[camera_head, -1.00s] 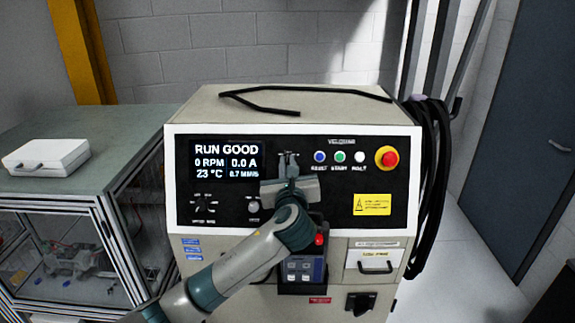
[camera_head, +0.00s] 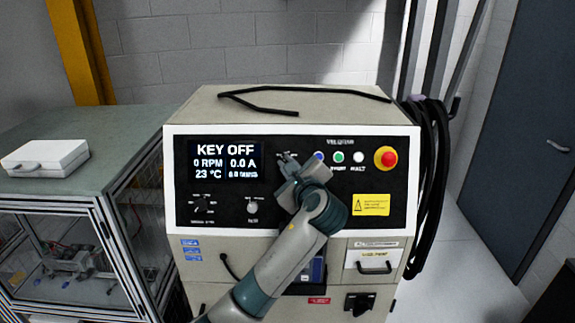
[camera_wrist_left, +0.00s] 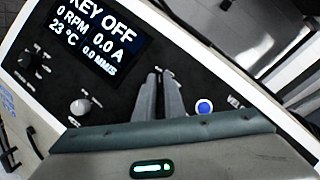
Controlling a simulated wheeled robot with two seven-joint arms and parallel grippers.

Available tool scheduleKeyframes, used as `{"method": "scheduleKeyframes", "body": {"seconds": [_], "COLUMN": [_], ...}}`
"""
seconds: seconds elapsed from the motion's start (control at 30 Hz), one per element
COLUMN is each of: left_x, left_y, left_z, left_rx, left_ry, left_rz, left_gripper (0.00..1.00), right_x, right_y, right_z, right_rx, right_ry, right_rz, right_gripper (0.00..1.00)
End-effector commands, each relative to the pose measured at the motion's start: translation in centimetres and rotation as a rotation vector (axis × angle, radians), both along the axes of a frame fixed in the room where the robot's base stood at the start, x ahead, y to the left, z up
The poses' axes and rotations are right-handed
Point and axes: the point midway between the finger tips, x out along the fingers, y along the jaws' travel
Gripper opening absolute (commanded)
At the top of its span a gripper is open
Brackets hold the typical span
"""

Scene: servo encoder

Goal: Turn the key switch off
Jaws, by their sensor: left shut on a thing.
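The control cabinet's black panel (camera_head: 225,215) faces me, with a display (camera_head: 227,158) that reads KEY OFF, 0 RPM and 0.0 A. My left gripper (camera_head: 288,158) is at the panel, right of the display and left of the blue button (camera_head: 319,156). In the left wrist view its two fingers (camera_wrist_left: 160,80) are close together and reach to the panel. It is shut on the key switch, which the fingers almost fully hide. My left arm comes up from below and covers part of the lower panel. My right gripper is not in view.
A green button (camera_head: 339,157), a white button and a red emergency stop (camera_head: 386,158) sit to the right. Knobs (camera_head: 252,206) are at lower left. Black cables (camera_head: 432,180) hang on the cabinet's right side. A glass-sided enclosure (camera_head: 75,240) stands at left.

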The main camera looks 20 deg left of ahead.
Motion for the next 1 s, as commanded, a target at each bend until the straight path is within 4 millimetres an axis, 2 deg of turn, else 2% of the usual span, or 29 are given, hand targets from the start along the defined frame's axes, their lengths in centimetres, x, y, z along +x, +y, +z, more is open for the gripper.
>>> {"method": "scheduleKeyframes", "body": {"seconds": [0.4,0.43,0.5,0.83,1.0], "left_x": [-0.01,0.00,0.00,-0.06,-0.71], "left_y": [0.03,0.02,0.02,-0.05,-0.56], "left_z": [0.02,0.01,0.02,0.00,-0.04], "left_rx": [-0.010,-0.010,-0.009,-0.009,-0.008], "left_ry": [-0.003,-0.003,-0.002,-0.003,-0.003], "left_rz": [0.005,0.005,0.005,0.004,0.003], "left_gripper": [0.00,0.17,0.28,0.28,0.28], "right_x": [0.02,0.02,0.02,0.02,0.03], "right_y": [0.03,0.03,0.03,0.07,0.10], "right_z": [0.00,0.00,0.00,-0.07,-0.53], "right_rx": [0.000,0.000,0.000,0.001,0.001], "right_ry": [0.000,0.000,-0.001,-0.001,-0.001], "right_rz": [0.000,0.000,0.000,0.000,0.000], "right_gripper": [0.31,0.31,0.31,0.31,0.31]}}
